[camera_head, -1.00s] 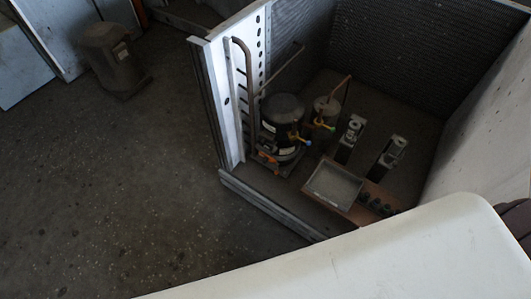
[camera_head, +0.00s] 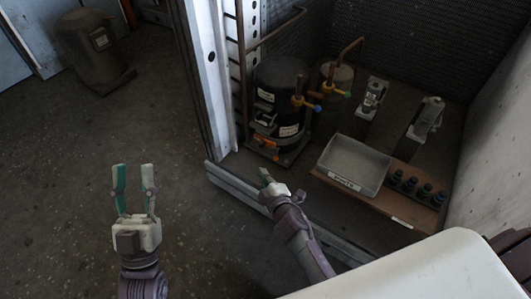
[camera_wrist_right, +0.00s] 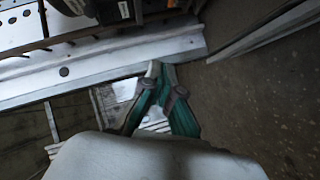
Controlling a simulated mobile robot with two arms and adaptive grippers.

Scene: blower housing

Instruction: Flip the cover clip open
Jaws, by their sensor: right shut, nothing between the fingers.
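The black compressor (camera_head: 281,88) stands inside the open housing with a small terminal box (camera_head: 264,122) low on its front. I cannot make out the cover clip itself at this size. My right gripper (camera_head: 264,173) is shut and empty, just below and in front of the compressor, apart from it, near the housing's front sill. In the right wrist view the fingertips (camera_wrist_right: 159,66) meet in front of the pale metal sill, and part of a dark unit shows at the top edge. My left gripper (camera_head: 133,167) is open and empty over the floor, left of the housing.
The metal sill (camera_head: 232,185) and white perforated side panel (camera_head: 206,75) edge the housing. A grey tray (camera_head: 354,163) sits on a brown board with several dark knobs. Copper pipes with coloured valves rise beside the compressor. A dark canister (camera_head: 93,48) stands on the otherwise open floor.

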